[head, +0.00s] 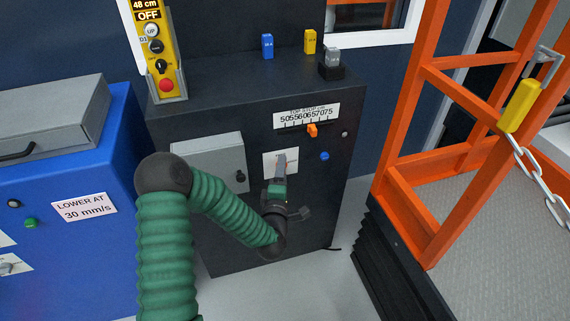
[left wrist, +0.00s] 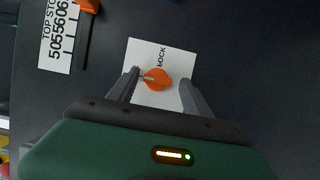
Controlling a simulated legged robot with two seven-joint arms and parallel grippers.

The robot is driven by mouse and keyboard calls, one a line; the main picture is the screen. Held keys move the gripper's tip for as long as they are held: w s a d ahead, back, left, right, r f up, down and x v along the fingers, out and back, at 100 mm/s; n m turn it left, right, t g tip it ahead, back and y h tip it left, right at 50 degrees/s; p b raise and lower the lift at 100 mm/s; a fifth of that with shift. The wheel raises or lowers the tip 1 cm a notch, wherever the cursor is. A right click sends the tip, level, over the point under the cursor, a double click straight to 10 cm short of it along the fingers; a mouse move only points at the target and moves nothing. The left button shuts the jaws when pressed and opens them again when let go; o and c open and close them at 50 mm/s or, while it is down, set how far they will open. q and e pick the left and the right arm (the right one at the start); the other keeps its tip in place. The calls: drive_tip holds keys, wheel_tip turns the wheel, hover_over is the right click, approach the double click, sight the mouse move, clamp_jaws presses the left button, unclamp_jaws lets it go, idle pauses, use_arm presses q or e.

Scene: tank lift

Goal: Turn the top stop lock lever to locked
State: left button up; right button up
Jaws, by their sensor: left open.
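The stop lock lever is an orange knob (left wrist: 158,79) with a pale pointer, on a white plate (left wrist: 177,57) marked LOCK in the left wrist view. In the head view the plate (head: 269,164) shows on the front of the dark cabinet, and my gripper largely hides the knob. My left gripper (left wrist: 160,88) is open, with one finger on each side of the knob. The finger on the left is close to the pointer; I cannot tell whether it touches. My right gripper is not in view.
The top stop scale (head: 306,116) with an orange slider (head: 312,131) is above the plate. A blue button (head: 324,156) is right of it, and a grey box (head: 209,164) left. An orange lift frame (head: 408,200) stands at the right.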

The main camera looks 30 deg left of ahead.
use_arm(q)
drive_tip(key=shift+d+r, duration=0.15)
drive_tip(key=shift+d, duration=0.15)
drive_tip(key=shift+c, duration=0.9)
clamp_jaws()
drive_tip(key=shift+w+r+m+g+y+p, duration=0.25)
drive_tip(key=shift+m+g+p, duration=0.9)
drive_tip(key=shift+m+p, duration=1.65)
drive_tip(key=shift+s+m+g+y+p, duration=0.1)
drive_tip(key=shift+m+g+y+p, duration=0.3)
drive_tip(key=shift+m+g+p, duration=2.2)
drive_tip(key=shift+w+r+m+t+y+p, duration=0.25)
drive_tip(key=shift+m+p, duration=1.05)
drive_tip(key=shift+p, duration=3.15)
drive_tip(key=shift+s+f, duration=0.1)
drive_tip(key=shift+s, duration=0.1)
